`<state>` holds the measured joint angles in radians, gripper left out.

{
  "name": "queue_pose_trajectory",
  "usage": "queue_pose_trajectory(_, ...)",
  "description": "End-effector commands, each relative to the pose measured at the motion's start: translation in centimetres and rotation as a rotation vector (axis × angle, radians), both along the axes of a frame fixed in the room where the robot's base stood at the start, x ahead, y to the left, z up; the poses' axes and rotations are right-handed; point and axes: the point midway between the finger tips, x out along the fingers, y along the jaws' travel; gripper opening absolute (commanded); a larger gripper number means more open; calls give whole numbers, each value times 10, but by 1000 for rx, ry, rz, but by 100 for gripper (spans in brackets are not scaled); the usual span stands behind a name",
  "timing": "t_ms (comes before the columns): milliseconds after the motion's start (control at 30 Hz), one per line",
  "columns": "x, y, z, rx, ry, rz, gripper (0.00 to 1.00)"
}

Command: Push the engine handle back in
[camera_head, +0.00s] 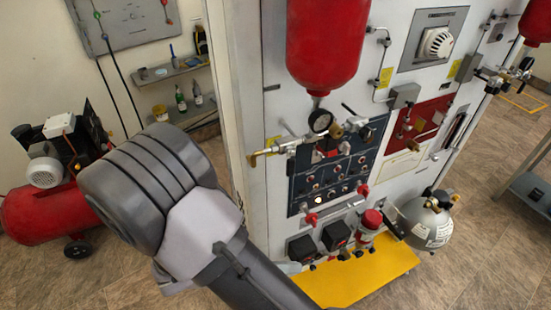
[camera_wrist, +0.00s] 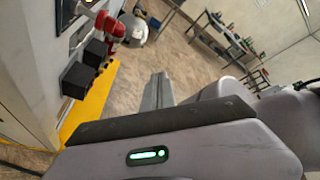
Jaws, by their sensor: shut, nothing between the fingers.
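Two small red handles stick out from the front of the white cabinet, one (camera_head: 311,218) at the lower left of the dark blue switch panel and one (camera_head: 362,190) at its lower right. I cannot tell which is the engine handle, or how far either stands out. My gripper (camera_wrist: 165,120) shows in the wrist view as a dark bar across a grey body with a green light. It is shut and empty, close to the cabinet's lower front. My arm hides most of it in the head view, and no contact with a handle shows.
Two black boxes (camera_head: 335,236) and a red-topped unit (camera_head: 371,220) project below the handles. A red compressor (camera_head: 45,214) is at left.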

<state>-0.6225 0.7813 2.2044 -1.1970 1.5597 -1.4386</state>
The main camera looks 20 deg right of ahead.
Motion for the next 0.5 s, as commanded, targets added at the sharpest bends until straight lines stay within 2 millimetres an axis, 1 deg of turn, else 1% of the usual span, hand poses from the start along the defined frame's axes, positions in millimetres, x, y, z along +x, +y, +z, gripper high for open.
queue_pose_trajectory(33,5,0,3,-95,174,155,0)
queue_pose_trajectory(100,14,2,-7,-214,384,334,0)
queue_pose_trajectory(200,22,4,-21,-336,582,491,0)
queue_pose_trajectory(300,25,5,-30,-394,673,556,0)
queue_pose_trajectory(500,26,5,-33,-402,688,567,0)
